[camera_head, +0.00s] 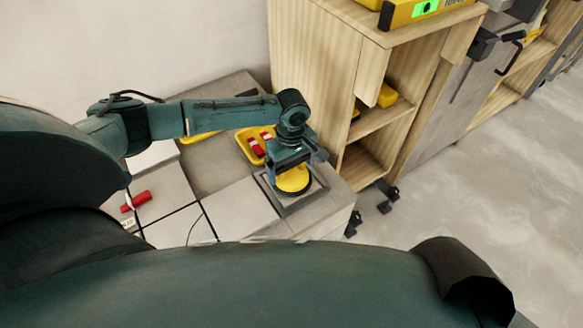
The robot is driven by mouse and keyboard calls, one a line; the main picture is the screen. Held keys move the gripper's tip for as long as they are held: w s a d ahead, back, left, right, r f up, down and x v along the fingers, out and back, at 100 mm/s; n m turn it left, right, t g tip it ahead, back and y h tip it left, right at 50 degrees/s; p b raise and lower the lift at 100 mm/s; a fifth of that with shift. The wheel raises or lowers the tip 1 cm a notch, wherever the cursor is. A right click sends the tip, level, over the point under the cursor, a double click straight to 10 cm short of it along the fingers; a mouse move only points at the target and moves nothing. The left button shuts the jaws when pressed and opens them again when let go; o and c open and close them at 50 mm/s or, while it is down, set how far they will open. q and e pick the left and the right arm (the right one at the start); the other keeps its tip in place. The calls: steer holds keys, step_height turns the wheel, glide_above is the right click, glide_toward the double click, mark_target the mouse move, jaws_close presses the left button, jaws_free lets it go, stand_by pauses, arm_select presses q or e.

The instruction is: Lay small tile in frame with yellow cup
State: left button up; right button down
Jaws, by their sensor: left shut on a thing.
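My left gripper (288,168) comes down from above and is shut on the yellow cup (292,181), which is round with a dark rim. The cup is inside the outline of the grey square frame (318,199), near the right corner of the tiled surface. A grey face shows around the cup within the frame. I cannot tell whether this is the small tile or the frame's floor, because the cup and gripper cover the middle. Whether the cup touches it is also unclear. My right gripper is not in view.
Large pale tiles (238,208) lie left of the frame. A red object (136,201) lies on tiles further left. A yellow tray (243,149) with red and white pieces sits behind the gripper. A wooden cabinet (312,62) stands behind; open floor (490,190) is at right.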

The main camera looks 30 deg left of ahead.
arm_select(q)
step_height(320, 180, up, 9)
steer(key=p, duration=0.3)
steer(key=shift+r, duration=0.15)
steer(key=shift+r+p, duration=0.6)
steer(key=shift+p, duration=0.25)
steer(key=shift+r+p, duration=0.7)
steer(key=shift+p, duration=0.35)
steer(key=shift+r+p, duration=0.75)
steer(key=shift+p, duration=0.35)
step_height(320, 180, up, 3)
steer(key=p, duration=0.4)
steer(key=shift+f, duration=0.1)
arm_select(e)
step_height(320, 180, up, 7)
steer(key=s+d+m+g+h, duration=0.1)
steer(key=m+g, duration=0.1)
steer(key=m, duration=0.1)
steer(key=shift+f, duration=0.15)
arm_select(q)
steer(key=shift+w+f, duration=0.1)
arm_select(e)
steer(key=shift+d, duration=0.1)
